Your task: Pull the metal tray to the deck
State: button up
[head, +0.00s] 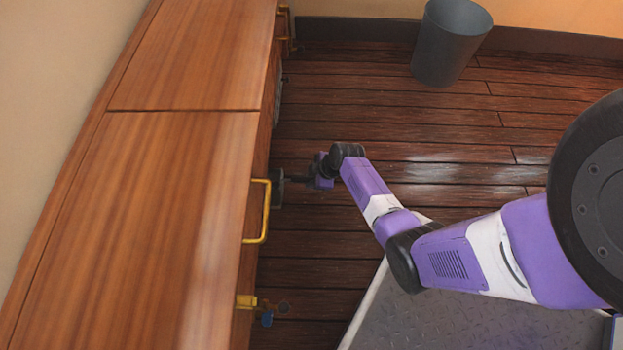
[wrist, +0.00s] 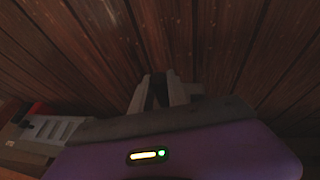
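My gripper (wrist: 158,82) shows in the wrist view as two grey fingers with a narrow dark gap between them and no clear object held. In the head view my gripper (head: 291,179) is low beside the front of the wooden cabinet, pointing left towards it. A pale grey slotted metal piece (wrist: 52,130) sits at the lower left of the wrist view, to the left of the fingers and apart from them. It may be the metal tray; I cannot tell for sure. No tray is clearly visible in the head view.
The wooden cabinet (head: 170,190) fills the left side, with a yellow handle (head: 265,212) and a yellow fitting (head: 246,301) protruding. A grey bin (head: 450,45) stands at the back. A grey tread-plate surface (head: 440,320) lies at the bottom. Planks between are clear.

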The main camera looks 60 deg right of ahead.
jog(key=o, duration=0.4)
jog(key=p+v, duration=0.5)
jog(key=v, duration=0.2)
jog(key=shift+s+r, duration=0.15)
jog(key=shift+r, duration=0.25)
dwell(0.3)
